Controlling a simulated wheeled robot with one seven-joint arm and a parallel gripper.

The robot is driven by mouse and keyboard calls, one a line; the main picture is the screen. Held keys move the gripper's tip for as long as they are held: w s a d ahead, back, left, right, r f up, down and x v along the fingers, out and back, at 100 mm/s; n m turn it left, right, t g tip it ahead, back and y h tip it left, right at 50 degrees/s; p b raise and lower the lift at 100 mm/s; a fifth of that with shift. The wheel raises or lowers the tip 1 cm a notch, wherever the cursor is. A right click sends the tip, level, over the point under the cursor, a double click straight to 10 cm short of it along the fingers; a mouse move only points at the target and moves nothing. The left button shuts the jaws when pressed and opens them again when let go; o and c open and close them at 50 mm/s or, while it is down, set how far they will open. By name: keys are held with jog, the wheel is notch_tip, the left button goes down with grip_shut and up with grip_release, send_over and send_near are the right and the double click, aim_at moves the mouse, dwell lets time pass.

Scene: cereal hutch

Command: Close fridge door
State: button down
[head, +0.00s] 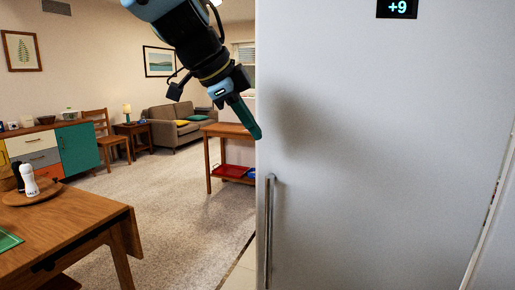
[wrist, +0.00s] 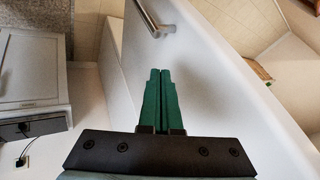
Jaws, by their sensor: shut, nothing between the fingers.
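The fridge door (head: 380,160) is a large pale grey panel filling the right half of the head view. It has a "+9" display (head: 397,8) at the top and a vertical metal handle (head: 269,230) low on its left edge. In the wrist view the door (wrist: 220,75) runs diagonally behind the fingers, with the handle (wrist: 152,20) at the top. My gripper (head: 259,137) is shut and empty, its green fingertips at the door's left edge above the handle. The fingers also show in the wrist view (wrist: 160,72). I cannot tell whether they touch the door.
A wooden table (head: 90,215) with shakers stands at the lower left. A wooden cart (head: 212,160) with red and blue trays is left of the door. A sofa (head: 175,125) and sideboard (head: 80,148) are farther back. Speckled floor (head: 175,220) between them is clear.

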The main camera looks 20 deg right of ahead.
aim_at(274, 153)
jog(key=p+x, duration=0.1)
jog(key=x, duration=0.2)
jog(key=w+p+x, duration=0.1)
jog(key=x, duration=0.3)
jog(key=w+r+p+x, duration=0.1)
jog(key=x, duration=0.2)
jog(key=shift+w+d+f+p, duration=0.1)
jog(key=shift+d+f+p, duration=0.25)
jog(key=shift+d, duration=0.15)
jog(key=shift+w+d+f, duration=0.1)
jog(key=shift+w+d, duration=0.3)
jog(key=shift+w, duration=0.2)
